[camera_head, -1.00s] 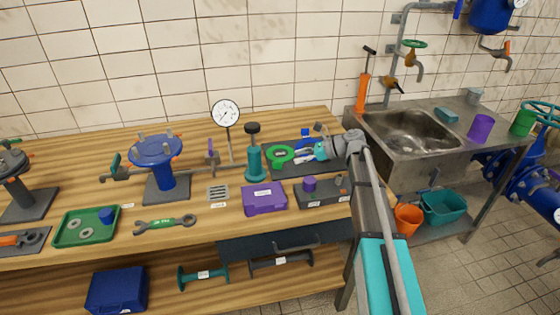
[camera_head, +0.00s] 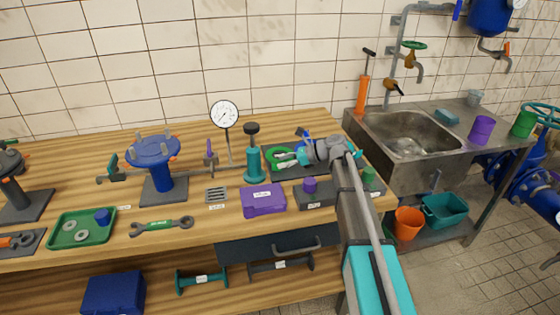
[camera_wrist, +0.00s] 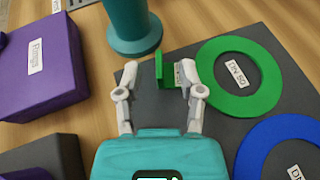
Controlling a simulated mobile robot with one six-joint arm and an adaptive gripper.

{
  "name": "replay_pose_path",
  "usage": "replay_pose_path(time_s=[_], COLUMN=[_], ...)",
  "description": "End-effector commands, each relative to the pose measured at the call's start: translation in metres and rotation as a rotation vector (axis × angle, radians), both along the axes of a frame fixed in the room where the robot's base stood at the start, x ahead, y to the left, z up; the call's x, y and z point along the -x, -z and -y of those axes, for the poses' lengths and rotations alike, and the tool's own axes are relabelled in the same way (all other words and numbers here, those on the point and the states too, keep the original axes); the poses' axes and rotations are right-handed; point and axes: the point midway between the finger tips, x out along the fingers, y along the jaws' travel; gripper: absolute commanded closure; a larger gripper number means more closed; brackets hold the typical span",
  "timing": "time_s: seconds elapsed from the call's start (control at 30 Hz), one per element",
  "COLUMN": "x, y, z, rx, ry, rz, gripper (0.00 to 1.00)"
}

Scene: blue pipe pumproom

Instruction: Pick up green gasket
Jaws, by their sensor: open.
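The green gasket (camera_wrist: 272,77) is a flat ring with a "DN 50" label, lying on a dark grey board (camera_wrist: 222,128) in the wrist view. An upright green tab (camera_wrist: 160,69) stands at its left side; whether it joins the ring is partly hidden by a finger. My gripper (camera_wrist: 160,82) is open, with one pale finger on each side of the tab. The right finger is close to the tab and the ring's edge; contact cannot be told. In the head view, my gripper (camera_head: 285,159) partly covers the gasket (camera_head: 271,153).
A blue ring (camera_wrist: 262,137) lies on the same board at right. A teal post (camera_wrist: 133,22) stands just beyond my gripper. A purple box (camera_wrist: 40,65) is at left. In the head view, a pressure gauge (camera_head: 224,114) stands behind, and the sink (camera_head: 410,135) is at right.

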Motion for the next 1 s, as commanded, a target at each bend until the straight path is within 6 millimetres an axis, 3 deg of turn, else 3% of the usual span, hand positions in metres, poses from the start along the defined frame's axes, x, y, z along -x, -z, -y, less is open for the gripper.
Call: replay_pose_path(time_s=[0.37, 0.97, 1.0], x=[-0.003, -0.003, -0.003], y=[0.015, 0.015, 0.015], z=[-0.035, -0.038, -0.038], rx=[0.0, 0.0, 0.0], ry=[-0.001, -0.002, -0.002], rz=[0.0, -0.001, -0.001], gripper=[0.5, 0.5, 0.57])
